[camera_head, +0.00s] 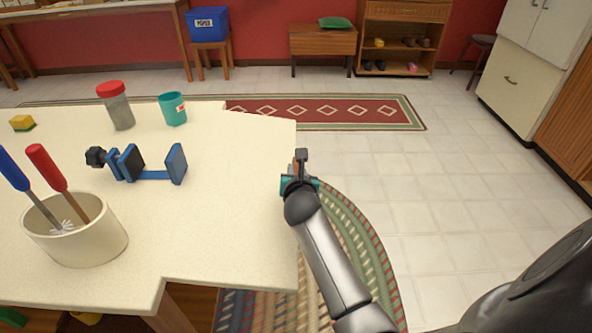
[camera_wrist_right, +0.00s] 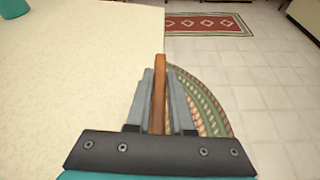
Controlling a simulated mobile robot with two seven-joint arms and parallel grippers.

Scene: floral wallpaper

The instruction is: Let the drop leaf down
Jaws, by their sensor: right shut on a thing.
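The drop leaf (camera_head: 245,215) is the right-hand part of the cream tabletop in the head view. It looks level with the rest of the top (camera_head: 75,290). It also fills the left of the right wrist view (camera_wrist_right: 75,70). My right gripper (camera_head: 300,172) is at the right edge of the leaf. In the wrist view its fingers (camera_wrist_right: 158,95) are shut on a narrow brown wooden piece (camera_wrist_right: 158,85) standing between them beside the cream edge. What this piece joins to below is hidden. My left gripper is not in view.
On the tabletop are a blue clamp-like tool (camera_head: 155,175), a teal cup (camera_head: 172,110), a red-lidded jar (camera_head: 118,108), a cream crock (camera_head: 75,235) with red- and blue-handled tools, and a yellow sponge (camera_head: 22,123). A braided rug (camera_head: 365,245) lies under the leaf's right side. The tiled floor (camera_head: 440,200) beyond is clear.

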